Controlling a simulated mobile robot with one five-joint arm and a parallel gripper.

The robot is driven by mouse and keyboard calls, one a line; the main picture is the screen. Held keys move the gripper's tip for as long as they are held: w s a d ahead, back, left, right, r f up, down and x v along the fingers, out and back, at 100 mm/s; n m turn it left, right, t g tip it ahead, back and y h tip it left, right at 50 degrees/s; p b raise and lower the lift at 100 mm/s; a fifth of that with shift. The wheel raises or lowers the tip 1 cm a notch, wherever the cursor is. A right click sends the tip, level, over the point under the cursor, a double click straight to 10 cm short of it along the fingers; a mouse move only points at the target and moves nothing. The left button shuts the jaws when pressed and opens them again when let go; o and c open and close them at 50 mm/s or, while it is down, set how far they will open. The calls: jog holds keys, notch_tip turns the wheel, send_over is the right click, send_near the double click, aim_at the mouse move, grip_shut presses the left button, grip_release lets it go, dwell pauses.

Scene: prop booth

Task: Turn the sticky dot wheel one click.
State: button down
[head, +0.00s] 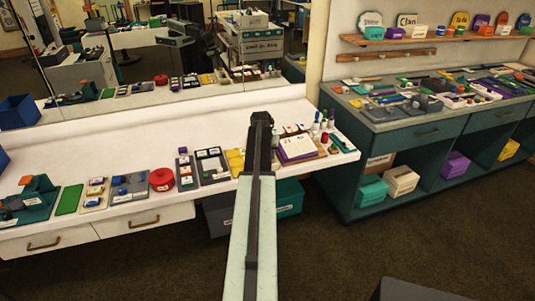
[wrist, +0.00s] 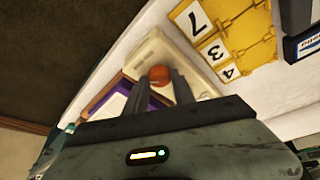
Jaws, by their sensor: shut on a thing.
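In the wrist view, a round orange wheel or knob (wrist: 159,74) sits on a cream plate (wrist: 150,50); I take it for the sticky dot wheel. My gripper (wrist: 161,84) has its two grey fingers around the orange piece, one on each side, and is shut on it. The fingers partly cover the plate. In the head view my arm reaches over the white counter, and its end hides the wheel and the fingertips.
A yellow board (wrist: 235,30) with number cards 7, 3 and 4 lies beside the plate. A white piece with purple edging (wrist: 98,108) lies on the other side. In the head view, a red round item (head: 162,180) and trays line the white counter (head: 120,150).

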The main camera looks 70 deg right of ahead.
jog(key=n+t, duration=0.1)
jog(key=n, duration=0.3)
jog(key=shift+s+n+t+y, duration=0.1)
jog(key=shift+n+t+y, duration=0.2)
jog(key=shift+t, duration=0.1)
jog(key=shift+n+t+y, duration=0.4)
jog(key=shift+n, duration=1.2)
jog(key=shift+s+n, duration=0.1)
jog(key=shift+n, duration=0.2)
jog(key=c, duration=1.1)
grip_release()
jog(key=shift+o, duration=0.2)
jog(key=shift+d, duration=0.1)
